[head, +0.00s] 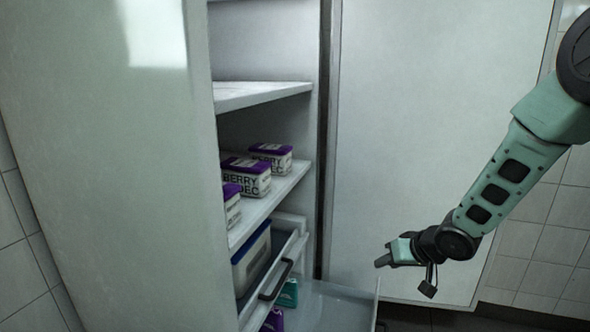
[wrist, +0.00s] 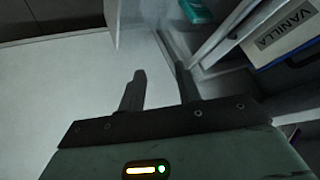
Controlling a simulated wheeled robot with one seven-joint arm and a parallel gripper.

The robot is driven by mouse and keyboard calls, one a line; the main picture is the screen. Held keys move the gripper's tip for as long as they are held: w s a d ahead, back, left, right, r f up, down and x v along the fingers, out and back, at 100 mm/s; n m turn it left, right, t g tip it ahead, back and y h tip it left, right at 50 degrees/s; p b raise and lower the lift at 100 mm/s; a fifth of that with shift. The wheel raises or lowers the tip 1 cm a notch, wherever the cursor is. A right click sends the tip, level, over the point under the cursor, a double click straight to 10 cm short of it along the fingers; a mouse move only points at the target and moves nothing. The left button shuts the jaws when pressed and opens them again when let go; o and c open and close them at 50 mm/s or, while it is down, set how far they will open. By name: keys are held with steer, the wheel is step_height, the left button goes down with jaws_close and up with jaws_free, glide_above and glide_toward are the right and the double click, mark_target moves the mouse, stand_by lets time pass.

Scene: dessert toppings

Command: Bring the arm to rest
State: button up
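My gripper (head: 383,258) hangs at the end of my green arm, in front of the white cabinet door at the right. In the wrist view my gripper (wrist: 160,78) shows two dark fingers with a clear gap between them and nothing held. In the head view it is near the right edge of a pulled-out clear drawer (head: 335,302) low in the cabinet; I cannot tell whether it touches it.
Purple-lidded berry tubs (head: 247,178) stand on the middle shelf (head: 262,207). Below is a bin with a dark handle (head: 276,281). A teal box (head: 288,293) sits in the drawer. The wrist view shows a vanilla-labelled container (wrist: 284,27). The open door (head: 430,130) stands behind my arm.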

steer(key=s+a+r+n+g+h, duration=0.1)
steer(key=s+a+r, duration=0.25)
steer(key=s, duration=0.35)
steer(key=s+a+r+n+g+h, duration=0.1)
steer(key=s+a+r+g, duration=0.1)
steer(key=s+a+r, duration=0.3)
steer(key=s+r+n+g+h+p, duration=0.1)
steer(key=s+r+n+g, duration=0.1)
steer(key=s, duration=1)
steer(key=s+r+n+g+h, duration=0.1)
steer(key=s+r+n+g, duration=0.1)
steer(key=s, duration=1)
step_height(320, 180, up, 36)
steer(key=p, duration=3.6)
steer(key=shift+w+a, duration=0.2)
steer(key=shift+w, duration=0.05)
steer(key=shift+f, duration=0.2)
